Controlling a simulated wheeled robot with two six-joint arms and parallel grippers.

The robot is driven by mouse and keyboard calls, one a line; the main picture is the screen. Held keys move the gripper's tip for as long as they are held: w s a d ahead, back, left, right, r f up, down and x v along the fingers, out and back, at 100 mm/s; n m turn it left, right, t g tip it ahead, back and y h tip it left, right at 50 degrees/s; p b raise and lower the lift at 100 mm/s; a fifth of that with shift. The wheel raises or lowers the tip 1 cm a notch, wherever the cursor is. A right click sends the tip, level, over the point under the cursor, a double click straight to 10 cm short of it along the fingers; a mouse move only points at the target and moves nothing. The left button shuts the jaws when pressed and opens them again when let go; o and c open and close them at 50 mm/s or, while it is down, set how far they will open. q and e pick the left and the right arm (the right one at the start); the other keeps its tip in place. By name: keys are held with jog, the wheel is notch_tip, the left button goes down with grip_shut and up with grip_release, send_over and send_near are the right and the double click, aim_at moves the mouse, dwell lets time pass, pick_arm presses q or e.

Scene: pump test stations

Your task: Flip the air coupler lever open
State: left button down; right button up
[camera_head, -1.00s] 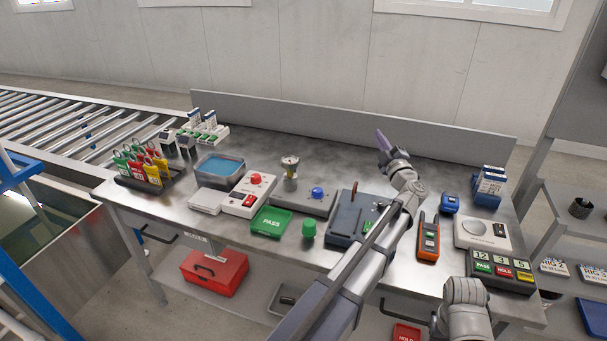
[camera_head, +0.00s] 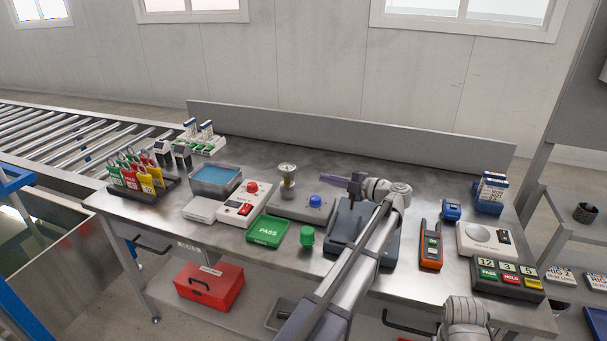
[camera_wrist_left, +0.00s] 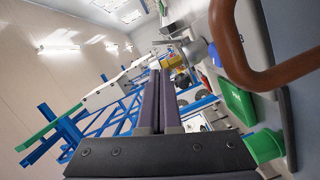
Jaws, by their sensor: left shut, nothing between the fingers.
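The dark grey-blue block (camera_head: 345,225) that bears the coupler stands right of the table's middle in the head view. In the wrist view a brown curved bar (camera_wrist_left: 228,40), which looks like its lever, looms close on the right; in the head view my left arm and gripper mostly hide it. My left gripper (camera_head: 328,179) is above the block's far left part, pointing left, its fingers shut and empty. In the wrist view the shut fingers (camera_wrist_left: 158,90) lie left of the bar, apart from it in the picture. Contact cannot be told. My right gripper is out of view.
Left of the block stand a grey unit with a blue knob (camera_head: 315,201), a brass gauge fitting (camera_head: 288,185), a green PASS tray (camera_head: 267,231) and a green knob (camera_head: 307,236). An orange meter (camera_head: 431,245) lies right.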

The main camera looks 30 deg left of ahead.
pick_arm(q)
jog(key=a, duration=0.6)
jog(key=a+f+b, duration=0.1)
jog(key=a, duration=0.3)
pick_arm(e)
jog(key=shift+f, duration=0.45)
pick_arm(q)
jog(key=shift+r, duration=0.1)
jog(key=shift+a, duration=0.1)
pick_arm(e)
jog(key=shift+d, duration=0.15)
pick_arm(q)
jog(key=shift+w, duration=0.1)
jog(key=shift+m, duration=0.3)
jog(key=shift+w, duration=0.1)
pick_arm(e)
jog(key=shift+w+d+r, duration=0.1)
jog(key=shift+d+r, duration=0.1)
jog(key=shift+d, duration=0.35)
